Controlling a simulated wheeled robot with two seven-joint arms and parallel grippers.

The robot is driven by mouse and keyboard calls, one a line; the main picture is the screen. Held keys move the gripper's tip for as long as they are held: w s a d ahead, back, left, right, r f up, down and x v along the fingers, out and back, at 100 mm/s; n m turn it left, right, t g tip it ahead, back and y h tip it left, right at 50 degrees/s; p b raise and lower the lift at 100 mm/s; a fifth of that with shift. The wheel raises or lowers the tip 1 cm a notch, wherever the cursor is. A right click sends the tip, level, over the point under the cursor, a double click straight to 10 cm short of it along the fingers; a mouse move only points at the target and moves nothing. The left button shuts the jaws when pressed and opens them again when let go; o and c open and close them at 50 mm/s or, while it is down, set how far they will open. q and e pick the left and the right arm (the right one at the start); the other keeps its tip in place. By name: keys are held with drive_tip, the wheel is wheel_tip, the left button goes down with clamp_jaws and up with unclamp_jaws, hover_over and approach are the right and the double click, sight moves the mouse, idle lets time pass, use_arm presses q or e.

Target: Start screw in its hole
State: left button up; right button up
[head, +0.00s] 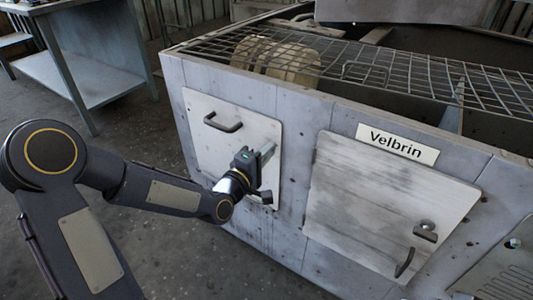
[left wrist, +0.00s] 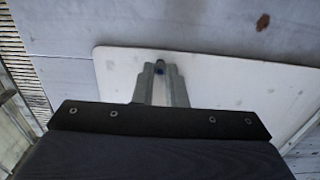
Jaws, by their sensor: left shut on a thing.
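My left gripper (head: 268,152) is in front of the left cover panel (head: 205,135) of the blower housing, near that panel's right edge. In the left wrist view its two pale fingers (left wrist: 161,72) are close together over the white panel (left wrist: 230,80). A small dark, bluish thing, likely the screw (left wrist: 160,69), shows between the fingertips; most of it is hidden. I cannot make out the screw in the head view. The screw's hole is not clearly visible, and I cannot tell whether the screw touches the panel. My right gripper is not in view.
The housing (head: 290,110) has a wire grate (head: 390,75) on top. A metal table (head: 85,75) stands at the back left. Floor at the left is mostly clear.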

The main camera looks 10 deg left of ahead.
use_arm(q)
drive_tip(key=shift+w, duration=0.25)
clamp_jaws()
drive_tip(key=o, duration=1.3)
unclamp_jaws()
drive_tip(key=shift+d, duration=0.1)
drive_tip(key=shift+v, duration=4)
